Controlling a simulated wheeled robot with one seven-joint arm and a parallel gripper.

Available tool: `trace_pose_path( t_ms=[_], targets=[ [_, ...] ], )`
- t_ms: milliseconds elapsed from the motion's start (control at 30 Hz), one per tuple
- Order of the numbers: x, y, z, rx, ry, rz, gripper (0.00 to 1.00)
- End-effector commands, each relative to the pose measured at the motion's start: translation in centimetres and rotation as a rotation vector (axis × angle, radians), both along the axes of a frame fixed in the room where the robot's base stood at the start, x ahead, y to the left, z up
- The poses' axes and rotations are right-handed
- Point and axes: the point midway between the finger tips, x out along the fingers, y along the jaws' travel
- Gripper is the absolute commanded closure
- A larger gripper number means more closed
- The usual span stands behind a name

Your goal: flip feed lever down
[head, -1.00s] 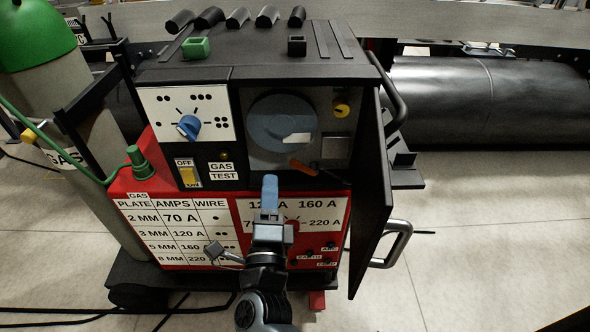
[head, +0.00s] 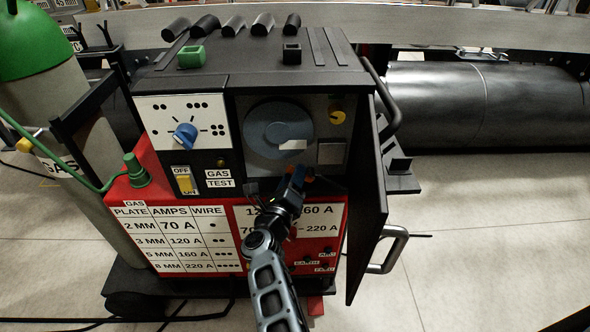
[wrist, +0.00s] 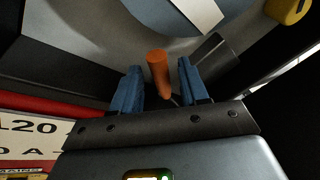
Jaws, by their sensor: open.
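The feed lever has an orange handle (wrist: 158,72), and in the wrist view it stands between my two blue fingers, with a visible gap on each side. My gripper (wrist: 160,90) is open around it. In the head view my gripper (head: 296,176) is at the lower part of the open wire compartment, below the blue spool (head: 278,130). There the gripper mostly hides the lever. The lever's base is hard to make out in the wrist view.
The compartment's black door (head: 368,200) stands open close to the right of my arm. A yellow knob (head: 337,117) and a grey plate (head: 331,153) sit right of the spool. The panel with the blue dial (head: 185,134) and yellow switch (head: 185,182) is at left.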

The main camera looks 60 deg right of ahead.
Motion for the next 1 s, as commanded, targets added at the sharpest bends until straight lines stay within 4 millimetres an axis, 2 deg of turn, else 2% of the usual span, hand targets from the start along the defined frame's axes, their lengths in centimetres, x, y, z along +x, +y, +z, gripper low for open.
trace_pose_path(
  t_ms=[233, 600, 1000],
  targets=[
    [0.7, -2.0, 0.0, 0.0, 0.0, 0.0, 0.56],
    [0.8, -2.2, 0.0, 0.0, 0.001, 0.001, 0.56],
    [0.8, -2.2, 0.0, 0.0, 0.001, 0.001, 0.93]
  ],
)
